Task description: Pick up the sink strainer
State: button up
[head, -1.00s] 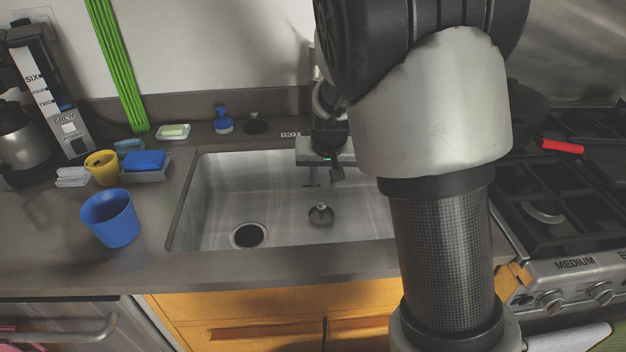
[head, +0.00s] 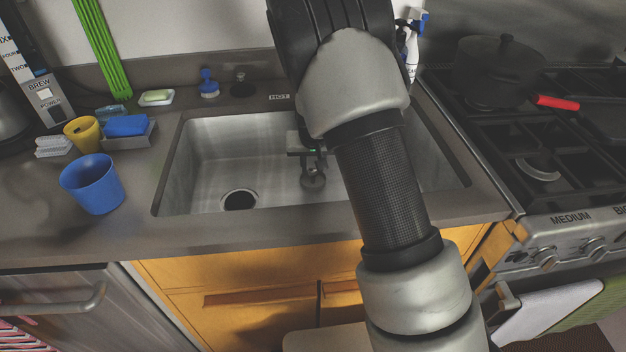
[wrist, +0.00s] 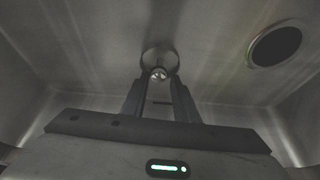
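The sink strainer (head: 313,181) is a round metal disc with a small knob. It sits on the floor of the sink (head: 270,190), to the right of the drain hole. In the wrist view the strainer (wrist: 158,58) is straight ahead, its knob between the ends of my fingers. My gripper (wrist: 160,82) is open, with a gap between its two fingers. I cannot tell whether the fingers touch the knob or how far above it they are. In the head view my gripper is down inside the sink and partly hides the strainer.
The open drain hole (head: 239,200) also shows in the wrist view (wrist: 275,46). Sink walls surround my gripper. A blue cup (head: 92,185), a yellow cup (head: 83,133) and a sponge holder (head: 130,139) stand on the left counter. The stove with a black pot (head: 498,72) is right.

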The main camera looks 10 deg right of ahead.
aim_at(313, 169)
jog(key=b+x, duration=0.1)
jog(key=x, duration=0.3)
jog(key=shift+w+d+f, duration=0.15)
jog(key=shift+w+f, duration=0.1)
jog(key=shift+w, duration=0.05)
grip_shut()
jog(key=shift+r, duration=0.1)
